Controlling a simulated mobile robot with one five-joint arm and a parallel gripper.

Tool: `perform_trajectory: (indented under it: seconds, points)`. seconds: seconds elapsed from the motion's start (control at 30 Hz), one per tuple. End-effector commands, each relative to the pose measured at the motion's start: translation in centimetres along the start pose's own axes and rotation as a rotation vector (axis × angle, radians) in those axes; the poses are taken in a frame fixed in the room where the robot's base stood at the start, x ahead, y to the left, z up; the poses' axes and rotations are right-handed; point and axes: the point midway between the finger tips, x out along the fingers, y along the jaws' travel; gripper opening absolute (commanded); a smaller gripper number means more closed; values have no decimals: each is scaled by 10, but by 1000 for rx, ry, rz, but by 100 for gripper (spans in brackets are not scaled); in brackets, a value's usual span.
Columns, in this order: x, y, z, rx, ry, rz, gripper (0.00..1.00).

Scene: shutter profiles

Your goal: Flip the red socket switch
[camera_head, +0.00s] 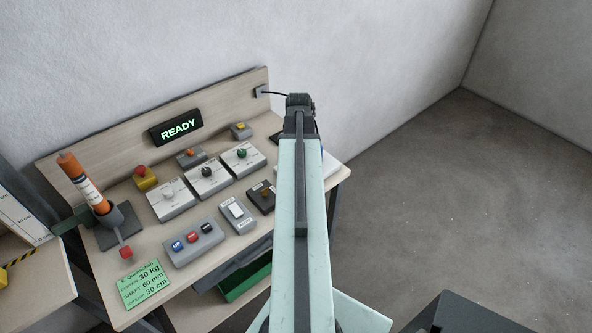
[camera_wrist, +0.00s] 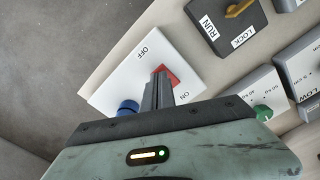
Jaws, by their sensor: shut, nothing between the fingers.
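The red socket switch (camera_wrist: 171,76) shows in the wrist view on a white plate (camera_wrist: 120,88) marked OFF on its upper side and ON on its lower right. My gripper (camera_wrist: 158,82) is shut and empty, its fingertips over the switch and covering part of it. I cannot tell whether they touch it, or which way the rocker is tilted. A blue round part (camera_wrist: 128,107) sits on the same plate, left of my fingers. In the head view my arm hides the switch; only an edge of the white plate (camera_head: 331,163) shows beside it.
In the wrist view a RUN/LOCK box (camera_wrist: 228,22) and a green knob (camera_wrist: 262,113) lie to the right. The head view shows several control boxes on the bench, a READY display (camera_head: 176,128) and an orange cylinder (camera_head: 83,180) at left. Open floor lies right of the bench.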

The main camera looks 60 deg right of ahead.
Motion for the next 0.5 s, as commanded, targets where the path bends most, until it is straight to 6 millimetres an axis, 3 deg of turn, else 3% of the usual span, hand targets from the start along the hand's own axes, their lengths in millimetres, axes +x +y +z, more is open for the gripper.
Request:
perform_trajectory:
  seconds: [0.5]
  points:
    - [8,0,0,1,0,0,0]
